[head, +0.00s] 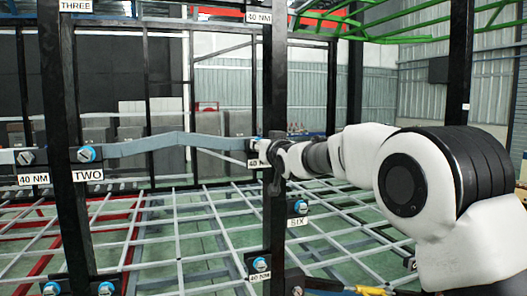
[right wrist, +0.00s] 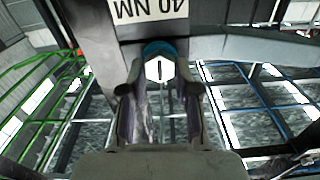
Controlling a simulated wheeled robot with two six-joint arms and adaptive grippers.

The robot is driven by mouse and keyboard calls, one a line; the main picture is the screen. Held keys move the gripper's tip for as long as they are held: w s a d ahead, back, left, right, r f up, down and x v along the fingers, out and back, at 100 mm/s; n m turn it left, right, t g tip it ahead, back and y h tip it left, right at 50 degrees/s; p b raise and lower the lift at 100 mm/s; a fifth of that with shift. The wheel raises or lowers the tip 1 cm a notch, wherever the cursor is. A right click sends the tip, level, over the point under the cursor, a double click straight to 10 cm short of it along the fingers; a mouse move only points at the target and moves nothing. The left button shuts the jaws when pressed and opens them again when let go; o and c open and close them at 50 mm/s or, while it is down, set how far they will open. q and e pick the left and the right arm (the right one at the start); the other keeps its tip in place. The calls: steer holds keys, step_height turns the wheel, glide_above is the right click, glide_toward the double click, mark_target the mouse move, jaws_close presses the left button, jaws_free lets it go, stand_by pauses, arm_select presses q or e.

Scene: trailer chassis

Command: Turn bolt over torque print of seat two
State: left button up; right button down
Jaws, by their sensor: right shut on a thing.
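My right gripper (head: 276,158) reaches in from the right to the middle black post. In the right wrist view its fingers (right wrist: 160,98) are closed around a bolt (right wrist: 154,68) with a blue collar and a pale hex head bearing a dark line. A 40 NM print (right wrist: 150,9) sits beside this bolt, upside down there. In the head view that print (head: 254,163) is partly hidden by the gripper. My left gripper is not in view.
Other blue bolts sit on the frame, including one at the SIX plate (head: 297,207) and one above a lower 40 NM print (head: 259,277). A grey bar (head: 180,141) spans the posts. A white lattice (head: 185,225) lies below. A yellow-ended object (head: 372,290) is at bottom right.

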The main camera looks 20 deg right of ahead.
steer(key=shift+s+a+r+n+b, duration=0.1)
steer(key=shift+n+b, duration=1.15)
steer(key=shift+n, duration=1.4)
steer(key=shift+a+r+n+b, duration=0.1)
steer(key=shift+n+b, duration=1.15)
steer(key=shift+n, duration=1.4)
steer(key=c, duration=1)
jaws_free()
steer(key=shift+o, duration=0.8)
steer(key=shift+w+d+f, duration=0.2)
steer(key=shift+w+f, duration=0.15)
steer(key=s, duration=1.2)
steer(key=shift+d, duration=0.2)
